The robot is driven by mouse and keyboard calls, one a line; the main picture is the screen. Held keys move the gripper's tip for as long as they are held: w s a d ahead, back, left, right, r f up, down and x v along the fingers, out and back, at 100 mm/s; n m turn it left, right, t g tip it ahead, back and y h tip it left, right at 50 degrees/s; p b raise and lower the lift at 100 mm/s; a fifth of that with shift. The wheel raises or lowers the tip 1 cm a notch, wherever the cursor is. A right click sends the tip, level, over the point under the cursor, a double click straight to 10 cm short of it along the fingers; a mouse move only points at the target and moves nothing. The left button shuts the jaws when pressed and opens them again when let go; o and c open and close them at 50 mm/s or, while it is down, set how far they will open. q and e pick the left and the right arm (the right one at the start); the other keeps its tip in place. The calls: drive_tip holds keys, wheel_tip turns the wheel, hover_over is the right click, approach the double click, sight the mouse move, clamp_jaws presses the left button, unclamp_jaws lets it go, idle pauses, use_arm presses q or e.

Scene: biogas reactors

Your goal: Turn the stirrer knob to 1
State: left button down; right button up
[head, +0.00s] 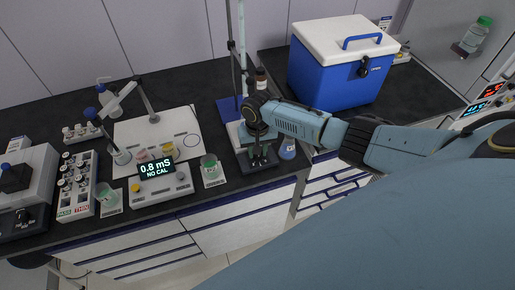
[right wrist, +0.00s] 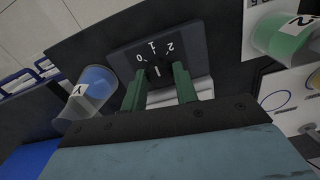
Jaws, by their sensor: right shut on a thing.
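The stirrer (head: 243,137) stands near the front edge of the black bench in the head view, partly covered by my right arm. Its dark front panel (right wrist: 122,62) shows in the right wrist view with the white marks 0, 1 and 2. The small dark stirrer knob (right wrist: 156,72) sits below these marks, with a short pale line on it. My right gripper (right wrist: 160,86) has its green fingers shut on the knob, one on each side; it also shows in the head view (head: 260,157). I cannot tell exactly which mark the line meets. My left gripper is out of view.
A cup with blue contents (right wrist: 93,88) stands close beside the stirrer, and a green cup (head: 210,167) is on its other side. A conductivity meter (head: 160,180) reads 0.8 mS. A blue cooler (head: 330,77) stands at the back right.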

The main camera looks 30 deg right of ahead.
drive_tip(key=shift+w, duration=0.1)
drive_tip(key=o, duration=1)
drive_tip(key=shift+r, duration=0.1)
wheel_tip(320, 180, up, 13)
drive_tip(key=shift+r+p, duration=0.15)
drive_tip(key=shift+p, duration=0.3)
